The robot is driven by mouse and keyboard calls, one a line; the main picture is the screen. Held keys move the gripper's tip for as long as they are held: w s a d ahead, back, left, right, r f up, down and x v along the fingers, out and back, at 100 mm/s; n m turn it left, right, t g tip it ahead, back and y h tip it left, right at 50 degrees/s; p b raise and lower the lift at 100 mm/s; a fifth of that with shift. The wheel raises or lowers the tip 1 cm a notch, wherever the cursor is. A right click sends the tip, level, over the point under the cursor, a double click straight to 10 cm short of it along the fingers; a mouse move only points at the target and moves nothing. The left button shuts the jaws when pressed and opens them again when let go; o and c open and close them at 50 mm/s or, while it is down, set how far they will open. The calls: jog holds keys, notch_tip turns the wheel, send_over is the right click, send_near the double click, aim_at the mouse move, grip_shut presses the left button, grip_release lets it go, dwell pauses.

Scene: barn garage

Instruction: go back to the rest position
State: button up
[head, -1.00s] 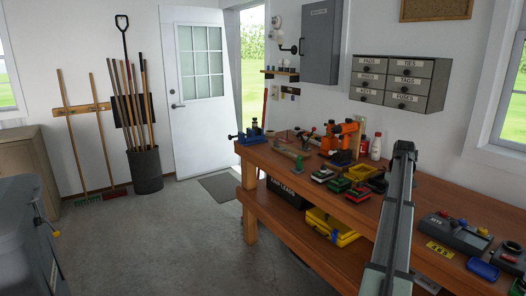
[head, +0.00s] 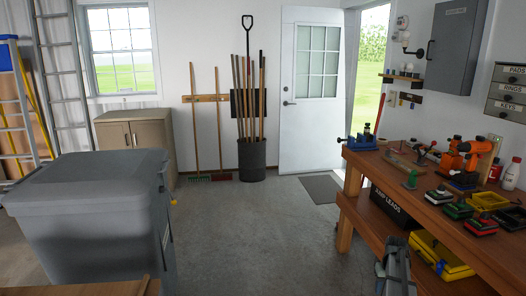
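The end of my arm, with my gripper (head: 395,262), shows at the bottom right of the head view. It is grey with a dark top and stands in front of the workbench (head: 432,222). Its lower part is cut off by the picture's bottom edge. The fingers cannot be made out, so I cannot tell whether it is open or shut. No held object shows at it.
Tools and battery chargers (head: 438,195) crowd the bench top. A yellow case (head: 440,258) and a black box (head: 390,210) sit on its lower shelf. A grey wheeled bin (head: 90,195) stands at left. The concrete floor (head: 270,240) between bin and bench is clear.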

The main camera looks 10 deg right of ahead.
jog(key=s+a+f+n+g, duration=0.1)
jog(key=s+a+f, duration=0.4)
jog(key=a+f, duration=0.3)
jog(key=s+a+f+g+y, duration=0.1)
jog(key=s+a+f, duration=0.4)
jog(key=a, duration=0.5)
jog(key=s+a+f+n+g, duration=0.1)
jog(key=s+a+f, duration=0.3)
jog(key=a+f, duration=0.45)
jog(key=s+a+f+g, duration=0.1)
jog(key=s+a+f, duration=0.1)
jog(key=s+a, duration=0.3)
jog(key=s+a+f+n+g, duration=0.1)
jog(key=s+a, duration=0.4)
jog(key=s, duration=0.7)
jog(key=s+a+f+g+h, duration=0.1)
jog(key=s+a+f, duration=0.2)
jog(key=s, duration=0.5)
jog(key=shift+s+a+n+g, duration=0.3)
jog(key=shift+a+g, duration=0.1)
jog(key=shift+a, duration=0.5)
jog(key=shift+f, duration=0.1)
